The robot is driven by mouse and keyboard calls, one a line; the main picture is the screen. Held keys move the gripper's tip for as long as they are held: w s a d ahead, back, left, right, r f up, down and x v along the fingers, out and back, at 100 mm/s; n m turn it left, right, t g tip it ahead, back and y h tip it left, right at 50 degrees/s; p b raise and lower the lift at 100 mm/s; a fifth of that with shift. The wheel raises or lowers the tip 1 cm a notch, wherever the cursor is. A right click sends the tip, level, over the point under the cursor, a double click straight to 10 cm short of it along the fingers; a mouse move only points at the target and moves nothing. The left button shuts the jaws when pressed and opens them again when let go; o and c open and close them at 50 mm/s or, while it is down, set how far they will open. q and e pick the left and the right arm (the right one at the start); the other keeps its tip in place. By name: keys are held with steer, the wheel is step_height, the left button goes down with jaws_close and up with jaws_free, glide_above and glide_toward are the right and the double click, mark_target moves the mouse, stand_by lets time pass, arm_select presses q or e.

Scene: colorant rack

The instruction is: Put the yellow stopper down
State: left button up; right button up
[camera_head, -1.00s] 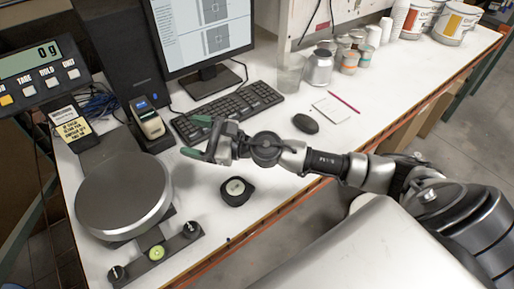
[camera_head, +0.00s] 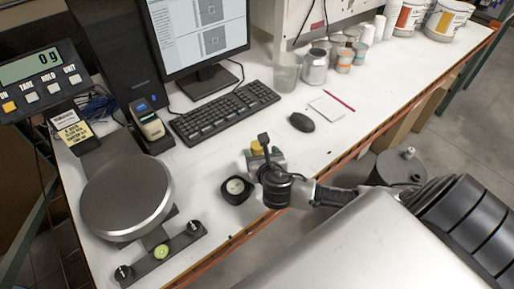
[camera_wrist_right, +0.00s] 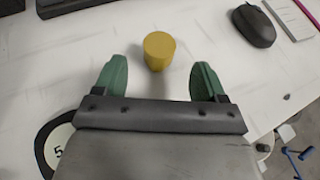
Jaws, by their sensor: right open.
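The yellow stopper (camera_wrist_right: 158,51) stands on the white table in the right wrist view, ahead of and between my fingers, with space on both sides. In the head view the stopper (camera_head: 257,147) shows just beyond my right gripper (camera_head: 265,160), partly hidden by it. In the right wrist view my right gripper (camera_wrist_right: 160,80) is open, its two green fingers wide apart and empty. My left gripper is in no view.
A round black tape measure (camera_head: 236,190) lies left of my right gripper. A scale with a round plate (camera_head: 126,196) stands at the left. A mouse (camera_head: 303,122), keyboard (camera_head: 224,112) and notepad (camera_head: 326,107) lie behind. Several cans and cups stand at the back.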

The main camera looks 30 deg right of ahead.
mark_target(257, 145)
steer(key=x, duration=0.1)
steer(key=p+x, duration=0.1)
steer(key=x, duration=0.3)
steer(key=shift+w+d+r, duration=0.15)
steer(key=shift+w+r, duration=0.1)
steer(key=shift+w, duration=0.1)
steer(key=shift+w+f, duration=0.15)
steer(key=shift+w, duration=0.05)
steer(key=shift+c, duration=0.4)
steer(key=c, duration=1)
